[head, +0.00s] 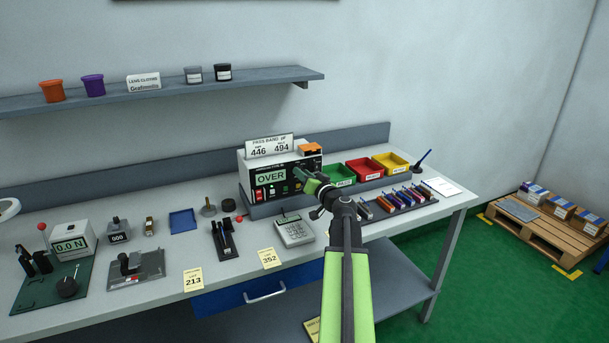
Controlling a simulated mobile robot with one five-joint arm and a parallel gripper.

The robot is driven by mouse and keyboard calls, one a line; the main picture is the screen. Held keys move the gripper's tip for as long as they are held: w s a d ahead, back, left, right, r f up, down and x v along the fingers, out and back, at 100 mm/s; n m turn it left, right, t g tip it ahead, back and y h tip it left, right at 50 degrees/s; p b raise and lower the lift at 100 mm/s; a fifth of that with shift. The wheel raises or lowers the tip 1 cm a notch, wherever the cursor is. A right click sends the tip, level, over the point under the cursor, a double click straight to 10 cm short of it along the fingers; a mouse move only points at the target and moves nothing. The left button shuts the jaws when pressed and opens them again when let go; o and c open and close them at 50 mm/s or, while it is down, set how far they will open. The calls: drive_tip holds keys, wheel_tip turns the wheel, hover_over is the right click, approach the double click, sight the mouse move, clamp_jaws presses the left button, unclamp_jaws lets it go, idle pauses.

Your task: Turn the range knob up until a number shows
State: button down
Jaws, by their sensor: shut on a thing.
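The meter (251,163) is a white box with a black front at the back of the bench. Its green display (271,177) reads "OVER". A sign (270,146) on its top reads "PASS BAND" with 446 and 494. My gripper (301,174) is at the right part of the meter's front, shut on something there. The fingertips and my arm hide what they hold, so the range knob itself cannot be made out. A few small coloured buttons show on the front, left of the gripper.
Green (338,175), red (363,169) and yellow (391,163) bins stand right of the meter. A rack of coloured tools (402,200) lies before them. A calculator-like device (294,232) sits in front of the meter. A shelf (150,95) runs above.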

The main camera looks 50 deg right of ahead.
drive_tip(key=shift+s+f+m, duration=0.1)
drive_tip(key=shift+f+m, duration=0.05)
drive_tip(key=shift+m, duration=0.15)
drive_tip(key=m+b, duration=0.1)
drive_tip(key=m, duration=0.4)
drive_tip(key=m+h+b, duration=0.1)
drive_tip(key=m, duration=0.5)
drive_tip(key=shift+a+f+m+t, duration=0.1)
drive_tip(key=shift+m+t, duration=0.2)
idle(0.5)
drive_tip(key=c, duration=1.1)
unclamp_jaws()
